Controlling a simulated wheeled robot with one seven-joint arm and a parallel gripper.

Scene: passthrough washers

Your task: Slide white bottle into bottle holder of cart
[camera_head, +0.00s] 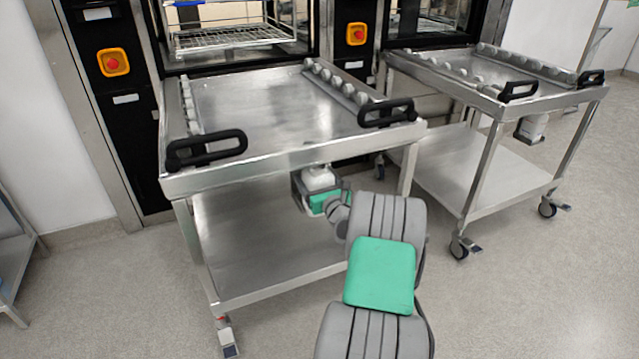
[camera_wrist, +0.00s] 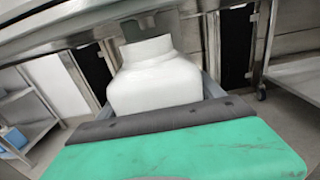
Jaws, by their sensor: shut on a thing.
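The white bottle (camera_head: 319,179) is upright under the front edge of the near cart (camera_head: 290,160), just below the tabletop. My gripper (camera_head: 316,192) is shut on the bottle, with its green pad in front of it. In the wrist view the bottle (camera_wrist: 155,82) shows its wide body and short neck, between grey fingers at its left and right sides. A grey bracket (camera_wrist: 150,27) is right behind and above the bottle's neck under the cart edge; it may be the bottle holder. I cannot tell whether the bottle touches it or sits in it.
The near cart has two black handles (camera_head: 207,150) and a lower shelf (camera_head: 255,245) below the bottle. Washers stand behind both. Floor in front is clear.

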